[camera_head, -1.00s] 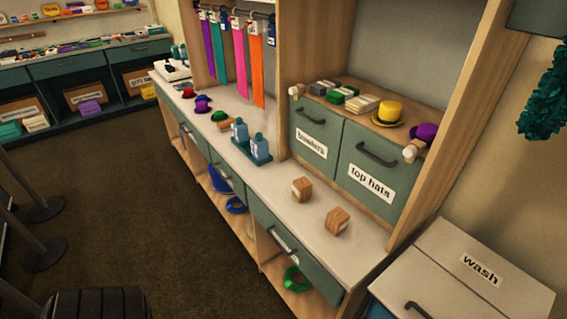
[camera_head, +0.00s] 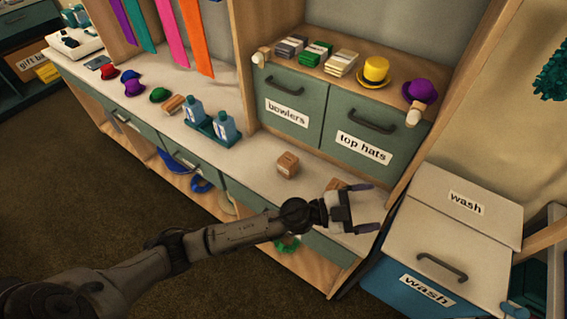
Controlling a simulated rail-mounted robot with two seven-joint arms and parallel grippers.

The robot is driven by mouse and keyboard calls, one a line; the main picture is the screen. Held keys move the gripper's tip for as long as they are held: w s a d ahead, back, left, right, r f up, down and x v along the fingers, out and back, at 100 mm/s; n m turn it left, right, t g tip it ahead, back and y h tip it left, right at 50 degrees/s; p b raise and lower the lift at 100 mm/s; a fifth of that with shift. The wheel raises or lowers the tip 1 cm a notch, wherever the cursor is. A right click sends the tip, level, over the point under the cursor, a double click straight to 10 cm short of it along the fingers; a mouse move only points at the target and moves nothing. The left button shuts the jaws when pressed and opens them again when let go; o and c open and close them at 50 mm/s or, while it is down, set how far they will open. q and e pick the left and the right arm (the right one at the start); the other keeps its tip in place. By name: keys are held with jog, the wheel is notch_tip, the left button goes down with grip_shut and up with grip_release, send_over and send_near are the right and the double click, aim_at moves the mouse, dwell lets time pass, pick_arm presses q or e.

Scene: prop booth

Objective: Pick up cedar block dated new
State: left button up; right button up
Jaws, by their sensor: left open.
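Two small wooden blocks stand on the pale counter in front of the drawers. The left block (camera_head: 288,164) is in full view, with faint marks on its face too small to read. The right block (camera_head: 336,184) is mostly hidden behind my left gripper (camera_head: 372,207). I cannot tell which block carries the new date. My left gripper is open, its two fingers pointing right, above the counter's front right part. It holds nothing, and I cannot tell whether it touches the right block. My right gripper is not in view.
Drawers labelled bowlers (camera_head: 288,113) and top hats (camera_head: 362,148) stand behind the blocks. Blue bottles (camera_head: 224,127) in a green tray stand left. A wash bin (camera_head: 450,225) stands right of the counter. The counter between bottles and left block is clear.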

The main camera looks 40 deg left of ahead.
pick_arm(q)
notch_tip(320, 180, down, 2)
jog(key=w+m+g, duration=0.2)
jog(key=m+g, duration=0.4)
jog(key=g, duration=0.1)
jog(key=n+g+y, duration=0.5)
jog(key=g+y, duration=0.2)
jog(key=y, duration=0.8)
send_over(288, 159)
jog(key=f, duration=0.3)
jog(key=f+b, duration=0.1)
jog(key=f, duration=0.3)
jog(key=shift+w+a+f, duration=0.15)
jog(key=shift+w, duration=0.05)
jog(key=shift+s+f+b, duration=0.15)
jog(key=shift+f+b, duration=0.85)
jog(key=shift+f, duration=2.1)
jog(key=shift+r, duration=0.1)
jog(key=c, duration=1)
